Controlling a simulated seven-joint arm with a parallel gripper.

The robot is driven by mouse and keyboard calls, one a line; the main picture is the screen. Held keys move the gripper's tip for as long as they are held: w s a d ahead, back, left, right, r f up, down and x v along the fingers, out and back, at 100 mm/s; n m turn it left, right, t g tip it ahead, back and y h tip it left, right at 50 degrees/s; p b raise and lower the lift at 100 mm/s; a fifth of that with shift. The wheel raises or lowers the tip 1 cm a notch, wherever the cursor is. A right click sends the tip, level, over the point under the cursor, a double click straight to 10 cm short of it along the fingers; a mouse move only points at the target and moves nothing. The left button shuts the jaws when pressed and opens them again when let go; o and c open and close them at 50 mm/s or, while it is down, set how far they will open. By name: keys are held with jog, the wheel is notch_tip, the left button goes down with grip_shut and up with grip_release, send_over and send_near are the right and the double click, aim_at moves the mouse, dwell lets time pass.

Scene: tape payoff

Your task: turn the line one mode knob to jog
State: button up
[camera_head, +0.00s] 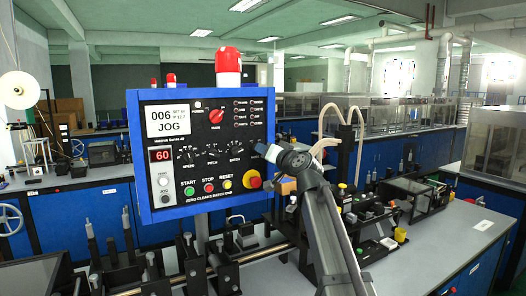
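A blue-framed control panel (201,202) stands upright left of centre, with a dark face. A red rotary knob (215,116) sits on its upper part, its grip lying diagonally. The small marks around it are too small to read surely. A white display (167,121) at the upper left reads "006" and "JOG". Smaller black knobs (212,152) run in a row below. My gripper (263,149) is at the panel's right edge, below and right of the red knob and apart from it in the picture. Its fingers are too small and foreshortened to tell open from shut.
A yellow-and-red stop button (253,180) and green START, red STOP and yellow RESET buttons line the panel's bottom. A red beacon (228,66) tops the panel. Pale hoses (340,128) rise right of my gripper. Rods and clamps (196,262) fill the bench in front.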

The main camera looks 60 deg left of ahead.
jog(key=d, duration=1)
jog(key=shift+d, duration=0.2)
